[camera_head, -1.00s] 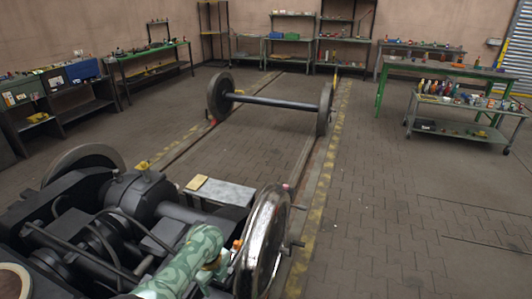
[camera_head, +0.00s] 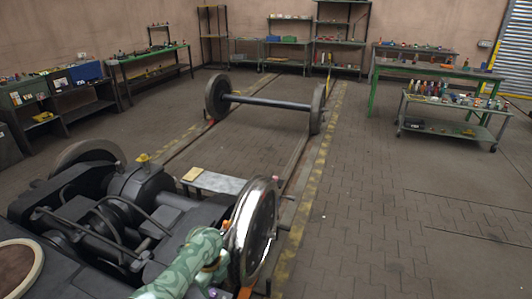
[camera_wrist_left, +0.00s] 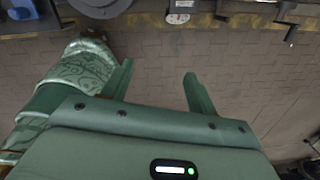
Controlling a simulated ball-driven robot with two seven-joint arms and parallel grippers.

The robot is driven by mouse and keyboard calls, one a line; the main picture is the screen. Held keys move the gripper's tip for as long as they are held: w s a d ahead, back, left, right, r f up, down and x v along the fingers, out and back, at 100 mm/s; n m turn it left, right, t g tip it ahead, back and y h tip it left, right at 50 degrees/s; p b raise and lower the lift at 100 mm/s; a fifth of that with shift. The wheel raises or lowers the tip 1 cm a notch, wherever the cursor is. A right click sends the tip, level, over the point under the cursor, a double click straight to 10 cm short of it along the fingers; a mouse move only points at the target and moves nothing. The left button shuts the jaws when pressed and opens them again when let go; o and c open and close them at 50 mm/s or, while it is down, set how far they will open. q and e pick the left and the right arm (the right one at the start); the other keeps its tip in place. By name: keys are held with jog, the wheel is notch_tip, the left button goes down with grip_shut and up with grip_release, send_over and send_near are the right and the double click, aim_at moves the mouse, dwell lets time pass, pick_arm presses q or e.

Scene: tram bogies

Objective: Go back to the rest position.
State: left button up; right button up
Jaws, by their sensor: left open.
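My left gripper (camera_wrist_left: 158,75) is open in the left wrist view, its two green fingers apart with only paved floor showing between them. In the head view my left arm (camera_head: 185,266), in a green camouflage pattern, reaches up from the bottom edge beside the bogie's near steel wheel (camera_head: 252,230). I cannot tell there whether the arm touches the bogie; the gripper itself is hard to make out. My right gripper is in neither current view.
The dark bogie (camera_head: 120,215) fills the lower left. A loose wheelset (camera_head: 268,102) stands on the track behind it. A green table (camera_head: 425,70) and a loaded trolley (camera_head: 450,130) stand at the right. Workbenches line the left and back walls. The paved floor (camera_head: 370,210) at right is clear.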

pick_arm(q)
jog(key=s+a+n+t+y, duration=0.2)
jog(key=s+a+n+t, duration=0.1)
jog(key=s+a+n, duration=0.75)
jog(key=s+a+r+n+t+y, duration=0.35)
jog(key=s+r+n, duration=0.35)
jog(key=s+r, duration=0.85)
jog(key=s+d+f+g+h+b, duration=0.2)
jog(key=f+b, duration=0.1)
jog(key=f, duration=1.2)
jog(key=s+d+f+g+h+b, duration=0.2)
jog(key=s+f, duration=0.1)
jog(key=f, duration=1.3)
jog(key=s+f+n+g+h+b, duration=0.1)
jog(key=s+f+n+g+b, duration=0.2)
jog(key=s+f, duration=1.8)
jog(key=shift+s+a+b, duration=0.15)
jog(key=shift+a+b, duration=0.1)
jog(key=shift+b, duration=0.75)
pick_arm(e)
notch_tip(320, 180, down, 10)
jog(key=s+a, duration=0.1)
jog(key=shift+s+g, duration=0.15)
jog(key=shift+g, duration=0.15)
